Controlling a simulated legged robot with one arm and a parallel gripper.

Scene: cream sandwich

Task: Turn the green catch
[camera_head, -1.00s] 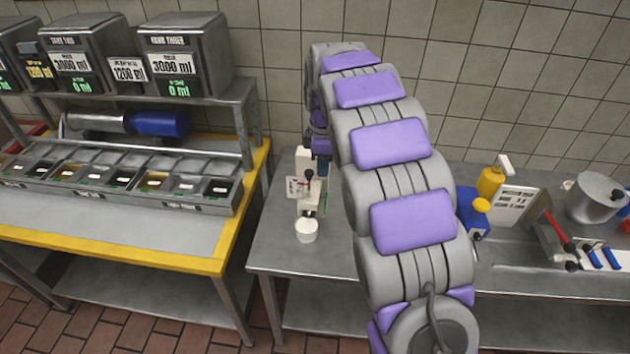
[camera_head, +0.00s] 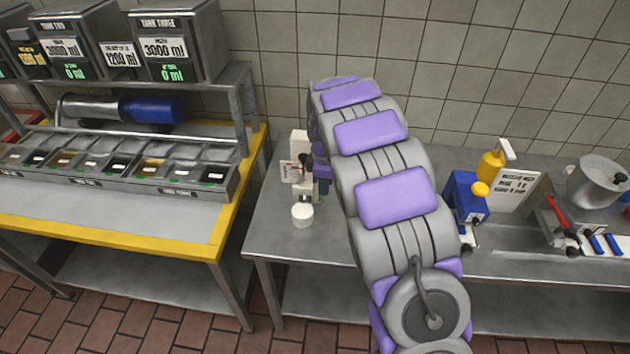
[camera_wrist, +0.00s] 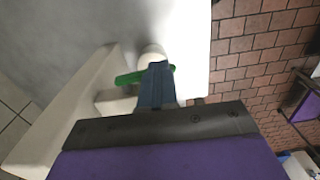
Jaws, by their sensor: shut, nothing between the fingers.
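The green catch (camera_wrist: 130,77) shows in the wrist view as a thin green bar on the cream-white machine (camera_wrist: 75,115). My gripper (camera_wrist: 157,68) is shut and empty. Its blue-grey fingertips overlap the bar in the picture, with green showing on both sides; I cannot tell whether they touch it. In the head view the machine (camera_head: 299,145) stands on the steel table, left of my arm. My arm largely hides the gripper there. A white cup-like part (camera_head: 302,214) sits at the machine's front.
The steel table (camera_head: 275,240) has free room in front of the machine. A blue box (camera_head: 464,198), a yellow bottle (camera_head: 490,165), a sign (camera_head: 516,188) and a metal pot (camera_head: 597,182) stand to the right. A yellow-edged counter (camera_head: 110,225) with bins is at left.

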